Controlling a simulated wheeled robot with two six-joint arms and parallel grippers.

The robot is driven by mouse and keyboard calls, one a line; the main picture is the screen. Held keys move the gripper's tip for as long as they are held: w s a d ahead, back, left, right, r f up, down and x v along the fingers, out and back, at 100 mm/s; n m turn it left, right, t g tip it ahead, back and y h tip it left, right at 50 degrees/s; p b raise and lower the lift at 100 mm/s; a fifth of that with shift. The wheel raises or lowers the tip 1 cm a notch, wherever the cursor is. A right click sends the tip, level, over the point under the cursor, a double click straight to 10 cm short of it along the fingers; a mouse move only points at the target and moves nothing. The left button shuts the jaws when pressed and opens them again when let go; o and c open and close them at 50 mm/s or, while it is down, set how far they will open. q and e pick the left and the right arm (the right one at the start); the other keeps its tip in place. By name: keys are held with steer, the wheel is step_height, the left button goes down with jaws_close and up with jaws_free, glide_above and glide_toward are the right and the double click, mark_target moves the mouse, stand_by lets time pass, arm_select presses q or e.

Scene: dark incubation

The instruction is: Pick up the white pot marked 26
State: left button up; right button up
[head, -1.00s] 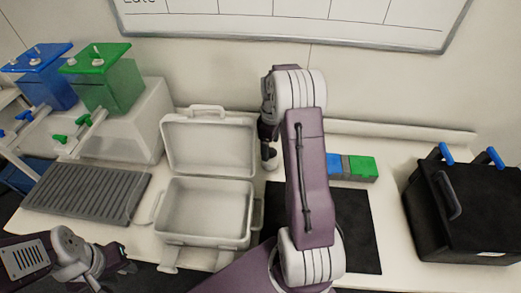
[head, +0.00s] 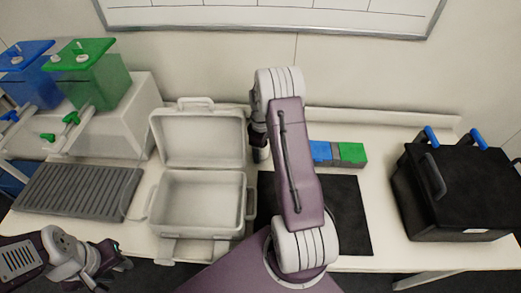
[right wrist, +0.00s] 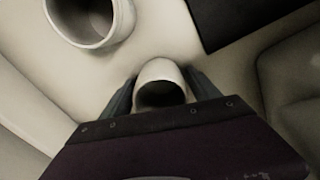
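In the right wrist view a white pot (right wrist: 160,69) with a dark open mouth sits between the two fingers of my right gripper (right wrist: 162,90). Both fingers lie close along its sides; I cannot tell whether they press on it. My gripper's body hides its near side. A second white pot (right wrist: 122,22) stands apart at the upper left, cut by the frame edge. No number is readable on either pot. In the head view my right arm mostly hides this spot; a small pale piece (head: 262,154) shows below the gripper. My left gripper (head: 118,264) hangs at the lower left, its fingers unclear.
An open white case (head: 200,238) stands left of my right arm. A dark mat (head: 345,215), blue and green blocks (head: 335,153) and a black box (head: 455,195) lie to the right. A grey ribbed rack (head: 75,190) and blue and green containers (head: 90,75) are at the left.

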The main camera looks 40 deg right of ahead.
steer(key=c, duration=1.1)
steer(key=shift+r, duration=0.1)
step_height(320, 180, up, 4)
steer(key=shift+s+d+r, duration=0.15)
steer(key=shift+r, duration=0.05)
steer(key=s+d+r, duration=0.1)
steer(key=s+r, duration=0.1)
steer(key=s, duration=0.1)
steer(key=s+d+r, duration=0.1)
steer(key=s+r, duration=0.1)
steer(key=s, duration=0.2)
steer(key=s+d+r+b, duration=0.1)
steer(key=s+r, duration=0.1)
steer(key=s, duration=0.1)
steer(key=shift+s+d+r, duration=0.2)
steer(key=shift+s+r, duration=0.05)
steer(key=shift+s, duration=0.15)
